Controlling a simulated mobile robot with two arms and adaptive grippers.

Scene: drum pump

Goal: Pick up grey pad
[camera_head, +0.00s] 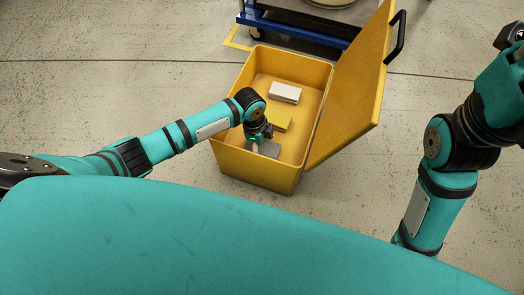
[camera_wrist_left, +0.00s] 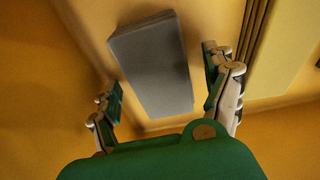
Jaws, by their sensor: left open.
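The grey pad (camera_wrist_left: 152,66) is a flat grey block on the floor of the yellow bin (camera_head: 229,155). In the head view the pad (camera_head: 268,149) shows at the near end of the bin, partly hidden by my left gripper (camera_head: 258,141). In the left wrist view my left gripper (camera_wrist_left: 165,85) is open and empty, with one finger to each side of the pad's lower part. The fingers look apart from the pad; their height above it is hard to tell. My right arm shows at the right of the head view, but its gripper is out of view.
A yellow block (camera_head: 277,121) and a white block (camera_head: 285,92) lie farther back in the bin. The open bin lid (camera_head: 350,85) stands at the right. A blue cart (camera_head: 300,27) stands behind. The bin walls surround my left gripper.

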